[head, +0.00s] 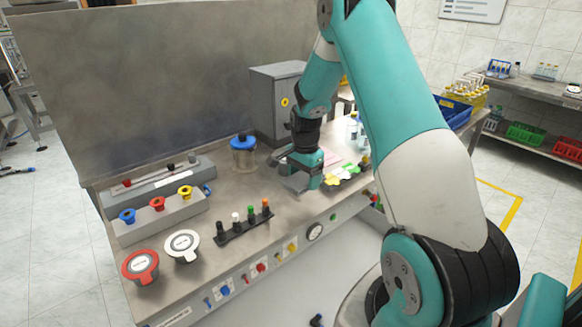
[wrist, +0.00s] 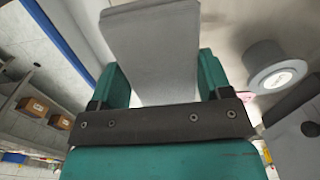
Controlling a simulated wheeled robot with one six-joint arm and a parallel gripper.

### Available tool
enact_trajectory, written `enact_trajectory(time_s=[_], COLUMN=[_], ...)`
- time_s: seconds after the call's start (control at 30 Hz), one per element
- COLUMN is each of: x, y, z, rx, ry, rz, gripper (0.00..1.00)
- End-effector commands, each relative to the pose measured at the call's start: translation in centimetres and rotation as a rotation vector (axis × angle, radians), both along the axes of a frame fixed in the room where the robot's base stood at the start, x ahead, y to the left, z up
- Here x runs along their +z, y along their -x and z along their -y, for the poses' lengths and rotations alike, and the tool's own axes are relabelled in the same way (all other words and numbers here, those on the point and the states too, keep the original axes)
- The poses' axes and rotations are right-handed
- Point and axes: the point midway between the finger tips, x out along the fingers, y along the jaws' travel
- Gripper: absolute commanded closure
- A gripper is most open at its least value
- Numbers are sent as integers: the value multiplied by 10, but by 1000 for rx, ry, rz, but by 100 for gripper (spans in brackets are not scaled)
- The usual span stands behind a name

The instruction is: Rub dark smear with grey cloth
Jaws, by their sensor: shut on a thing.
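My gripper (head: 300,178) is over the middle of the metal bench (head: 208,212), low near its surface. In the wrist view, the grey cloth (wrist: 152,45) is a flat, stiff-looking grey piece between the two green fingers of my gripper (wrist: 160,78), which is shut on it. In the head view, the cloth (head: 297,184) shows as a small grey patch at the fingertips; I cannot tell whether it touches the bench. I cannot make out a distinct dark smear in either view.
A blue-lidded jar (head: 243,155) stands left of my gripper. A black rack (head: 244,229) with several coloured-top vials is in front. Yellow and green pieces (head: 345,174) lie close on the right. A grey cabinet (head: 275,103) stands behind. Red-rimmed (head: 140,266) and white-rimmed (head: 182,245) cups stand front left.

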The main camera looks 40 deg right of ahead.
Motion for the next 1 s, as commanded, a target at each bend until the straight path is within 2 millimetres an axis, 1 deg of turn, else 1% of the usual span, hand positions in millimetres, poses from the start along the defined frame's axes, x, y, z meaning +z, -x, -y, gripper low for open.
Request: enact_trajectory(time_s=[0.13,0.27,0.73,0.87,1.0], x=[-2,-8,-56,-61,-60], y=[1,2,2,2,2], z=[2,4,4,3,3], rx=[-2,-6,-6,-5,-4], ry=[0,0,0,0,0], rz=[0,0,0,0,0], gripper=[47,47,47,47,47])
